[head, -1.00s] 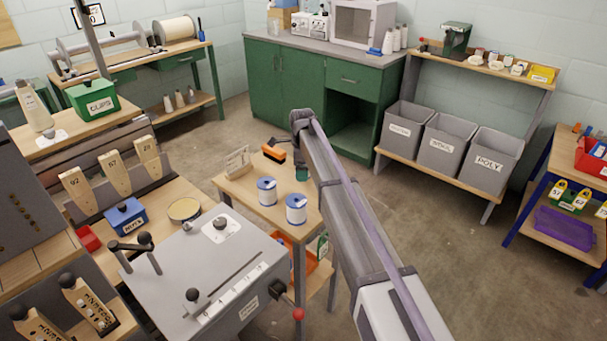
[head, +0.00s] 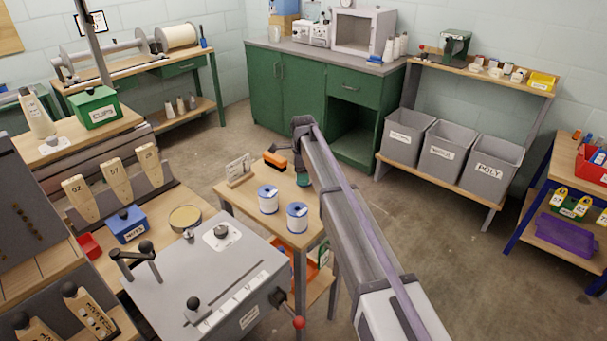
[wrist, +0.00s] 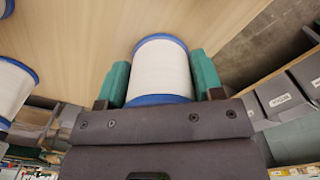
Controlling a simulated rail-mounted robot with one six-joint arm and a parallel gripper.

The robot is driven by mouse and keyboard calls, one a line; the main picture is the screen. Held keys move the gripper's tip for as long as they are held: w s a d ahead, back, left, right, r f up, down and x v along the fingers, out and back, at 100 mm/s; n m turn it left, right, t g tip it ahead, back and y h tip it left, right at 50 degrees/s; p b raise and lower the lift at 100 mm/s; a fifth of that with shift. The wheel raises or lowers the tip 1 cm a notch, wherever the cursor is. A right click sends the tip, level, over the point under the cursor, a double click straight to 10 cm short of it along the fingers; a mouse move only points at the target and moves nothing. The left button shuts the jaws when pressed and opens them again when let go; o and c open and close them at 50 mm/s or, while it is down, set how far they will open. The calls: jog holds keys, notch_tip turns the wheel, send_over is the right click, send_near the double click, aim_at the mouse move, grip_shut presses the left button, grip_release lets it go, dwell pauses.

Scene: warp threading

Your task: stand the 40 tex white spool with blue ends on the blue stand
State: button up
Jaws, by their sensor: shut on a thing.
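In the wrist view a white spool with blue ends (wrist: 160,78) sits between the two green fingers of my gripper (wrist: 160,62), which is shut on it. The spool's label does not show. In the head view my gripper (head: 301,177) is low over the right part of the small wooden table, and my arm hides most of it and the held spool. Whether the spool touches the table I cannot tell. I cannot make out a blue stand.
Two more white spools with blue ends (head: 268,199) (head: 297,217) stand on the wooden table, left of my gripper. A grey machine (head: 205,275) is in front. Grey bins (head: 440,150) stand to the right.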

notch_tip(320, 180, up, 10)
jog(key=p, duration=0.9)
jog(key=s+d+r+p, duration=0.1)
jog(key=s+d, duration=0.1)
jog(key=s, duration=0.6)
jog(key=s+d+r+p, duration=0.2)
jog(key=s, duration=0.5)
jog(key=shift+s+d, duration=0.2)
jog(key=shift+s, duration=0.15)
